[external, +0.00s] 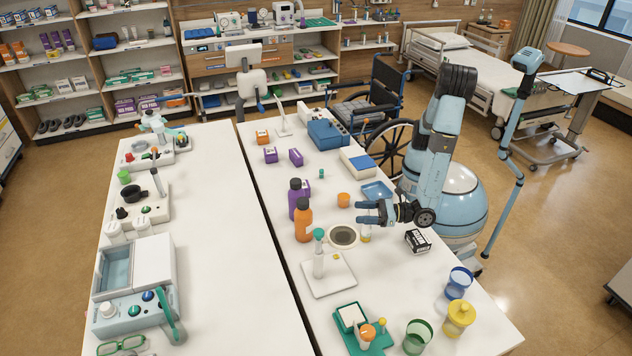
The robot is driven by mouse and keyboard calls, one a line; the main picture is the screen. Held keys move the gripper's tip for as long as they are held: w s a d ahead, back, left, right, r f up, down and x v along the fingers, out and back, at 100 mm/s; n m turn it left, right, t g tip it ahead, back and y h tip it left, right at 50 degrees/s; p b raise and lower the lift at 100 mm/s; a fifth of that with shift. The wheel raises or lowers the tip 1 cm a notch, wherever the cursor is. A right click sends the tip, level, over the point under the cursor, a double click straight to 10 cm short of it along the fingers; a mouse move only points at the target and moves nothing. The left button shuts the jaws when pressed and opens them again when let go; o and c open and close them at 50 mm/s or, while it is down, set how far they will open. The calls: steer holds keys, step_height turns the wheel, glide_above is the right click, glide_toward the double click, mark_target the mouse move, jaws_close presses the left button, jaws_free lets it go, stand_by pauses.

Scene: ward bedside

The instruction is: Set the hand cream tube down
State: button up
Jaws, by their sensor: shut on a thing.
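My gripper (364,213) reaches in from the right, low over the right-hand white table. It is shut on a small pale, yellowish item (366,236), which shows just below the fingers and looks like the hand cream tube. The fingers hide its upper part. I cannot tell whether its lower end touches the table.
An orange bottle (303,220) and a purple bottle (294,194) stand to the left. A black-and-white box (418,241) lies to the right, and a blue tray (377,191) lies behind. Cups (459,283) stand near the front right. Bare table shows in front of the held item.

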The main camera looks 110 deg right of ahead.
steer(key=shift+f, duration=0.1)
steer(key=o, duration=1.3)
steer(key=shift+o, duration=0.2)
steer(key=v, duration=1.2)
